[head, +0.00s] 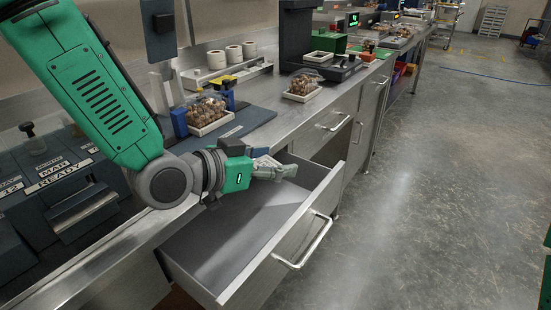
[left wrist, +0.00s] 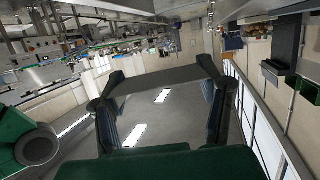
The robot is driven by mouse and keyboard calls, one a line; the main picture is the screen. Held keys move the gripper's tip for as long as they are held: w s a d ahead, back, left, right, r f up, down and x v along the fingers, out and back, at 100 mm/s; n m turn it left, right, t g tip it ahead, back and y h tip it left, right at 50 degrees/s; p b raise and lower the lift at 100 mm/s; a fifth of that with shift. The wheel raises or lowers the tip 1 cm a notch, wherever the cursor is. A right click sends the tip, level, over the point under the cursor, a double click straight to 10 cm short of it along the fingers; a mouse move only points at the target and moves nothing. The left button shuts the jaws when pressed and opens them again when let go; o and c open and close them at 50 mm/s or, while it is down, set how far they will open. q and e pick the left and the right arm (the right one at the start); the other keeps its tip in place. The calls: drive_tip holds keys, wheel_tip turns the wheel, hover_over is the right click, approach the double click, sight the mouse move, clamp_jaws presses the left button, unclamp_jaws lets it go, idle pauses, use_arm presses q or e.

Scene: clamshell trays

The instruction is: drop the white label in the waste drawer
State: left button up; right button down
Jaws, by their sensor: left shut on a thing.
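The waste drawer (head: 225,238) is pulled open below the counter, with its grey floor bare where I can see it. My left gripper (head: 283,167) is over the open drawer, near its far right part. It is shut on the white label (left wrist: 160,78), which shows as a flat greyish strip between the fingertips in the left wrist view. The same left gripper (left wrist: 162,77) fills the lower middle of that view. In the head view the label is hard to tell from the pale fingers. My right gripper is not in view.
A clamshell tray (head: 207,112) of brown items stands on a dark mat (head: 240,122) behind the arm. Another tray (head: 302,88) stands farther along the counter. The label printer (head: 65,190) is at left. The drawer handle (head: 305,243) sticks out over clear floor.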

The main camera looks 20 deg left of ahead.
use_arm(q)
wheel_tip(320, 180, down, 8)
drive_tip(key=b, duration=0.6)
drive_tip(key=shift+a, duration=0.35)
drive_tip(key=o, duration=0.3)
drive_tip(key=shift+a+r, duration=0.1)
drive_tip(key=o, duration=0.5)
drive_tip(key=shift+r, duration=0.15)
wheel_tip(320, 180, up, 8)
drive_tip(key=p, duration=0.7)
